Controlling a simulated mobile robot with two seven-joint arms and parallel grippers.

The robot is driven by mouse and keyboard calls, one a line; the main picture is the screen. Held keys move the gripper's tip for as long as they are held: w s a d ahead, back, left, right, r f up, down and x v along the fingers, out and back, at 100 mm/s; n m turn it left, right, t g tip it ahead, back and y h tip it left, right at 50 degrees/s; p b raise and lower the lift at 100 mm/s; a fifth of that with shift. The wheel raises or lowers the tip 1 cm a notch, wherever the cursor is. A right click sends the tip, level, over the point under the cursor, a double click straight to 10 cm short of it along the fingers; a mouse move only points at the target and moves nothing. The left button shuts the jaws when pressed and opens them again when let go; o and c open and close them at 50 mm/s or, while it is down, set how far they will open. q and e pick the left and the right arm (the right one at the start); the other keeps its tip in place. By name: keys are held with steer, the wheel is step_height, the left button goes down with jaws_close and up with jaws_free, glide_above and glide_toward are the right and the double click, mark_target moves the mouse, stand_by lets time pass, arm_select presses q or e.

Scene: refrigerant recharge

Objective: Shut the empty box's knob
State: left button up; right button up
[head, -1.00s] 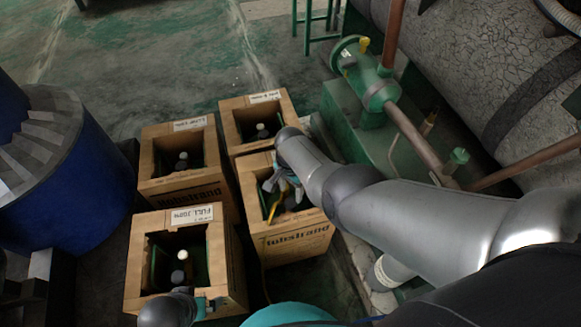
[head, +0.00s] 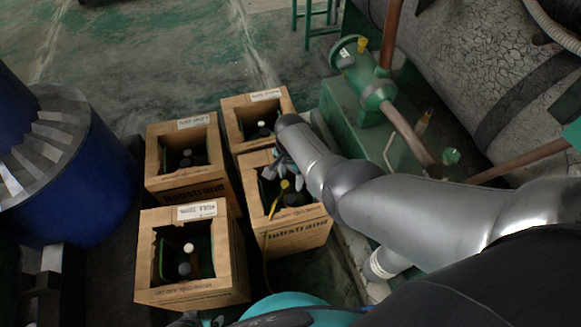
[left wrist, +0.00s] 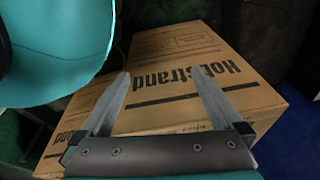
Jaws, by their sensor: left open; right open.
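A cardboard box (head: 297,236) at the middle right holds a dark cylinder with a yellow fitting (head: 284,185) and a yellow hose (head: 273,209) on it. No label shows on this box, so I cannot read whether it is the empty one. My right gripper (head: 280,168) is open at the box's far side, above the opening and beside the yellow fitting; my arm partly hides the box. My left gripper (left wrist: 163,78) is open and empty, with a printed cardboard box (left wrist: 185,75) beyond its fingers. A knob is not clearly seen.
Other boxes with cylinders stand close by: front left (head: 192,291), its label seeming to start with FULL, back left (head: 190,187) and back right (head: 229,104). A blue drum (head: 75,190) stands left. Green machinery (head: 360,120) and pipes stand right.

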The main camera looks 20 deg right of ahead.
arm_select(q)
steer(key=s+a+f+p, duration=0.1)
steer(key=s+a+p, duration=0.1)
steer(key=s, duration=0.3)
steer(key=shift+a+f, duration=0.3)
steer(key=shift+a, duration=0.5)
steer(key=shift+r+p, duration=0.1)
steer(key=shift+p, duration=0.25)
